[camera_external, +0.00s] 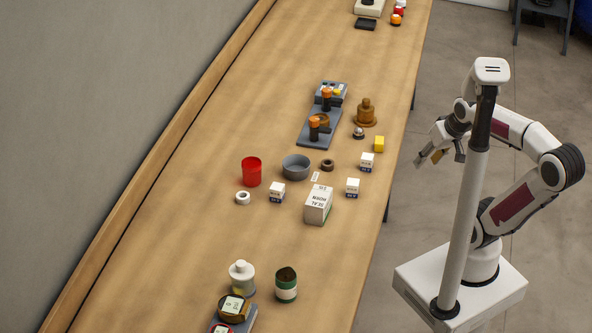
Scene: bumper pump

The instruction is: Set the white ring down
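A small white ring (243,198) with a dark hole lies on the wooden table, just below the red cup and left of a small white box. My gripper (440,158) is up at the right, past the table's right edge and far from the ring. Its fingers look spread apart. A small ochre patch shows between them, and I cannot tell whether it is a part of the gripper or a thing behind it. The ring is not in the gripper.
Near the ring stand a red cup (251,171), a grey bowl (296,167), small white boxes (277,192) and a larger white carton (318,205). A grey fixture (318,138) stands farther back. Bottles (286,285) stand in front. The table (180,215) is bare left of the ring.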

